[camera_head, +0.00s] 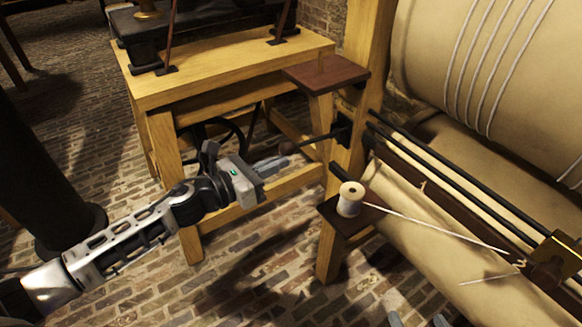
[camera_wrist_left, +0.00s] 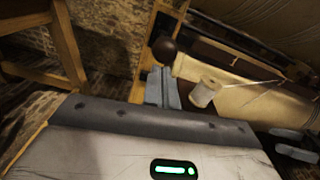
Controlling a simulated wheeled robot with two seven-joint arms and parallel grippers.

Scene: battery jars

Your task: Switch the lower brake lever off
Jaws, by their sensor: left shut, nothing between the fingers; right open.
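A dark brake lever (camera_head: 318,137) sticks out to the left from a black bracket on the wooden frame post, with a round knob (camera_head: 286,147) at its end. I cannot tell whether it is the lower one. My left gripper (camera_head: 281,163) is shut and empty, its fingertips just below the knob in the head view. In the left wrist view the dark knob (camera_wrist_left: 163,47) appears just beyond the shut fingertips (camera_wrist_left: 161,75); whether they touch is unclear. My right gripper (camera_head: 417,321) is open and partly cut off at the bottom edge; it also shows in the wrist view (camera_wrist_left: 292,144).
A thread spool (camera_head: 350,199) stands on a small dark shelf (camera_head: 334,213) right of the left gripper. A wooden bench (camera_head: 230,68) is behind. Large cream rollers (camera_head: 490,190) and dark rails fill the right. Brick floor (camera_head: 120,205) is open at the left.

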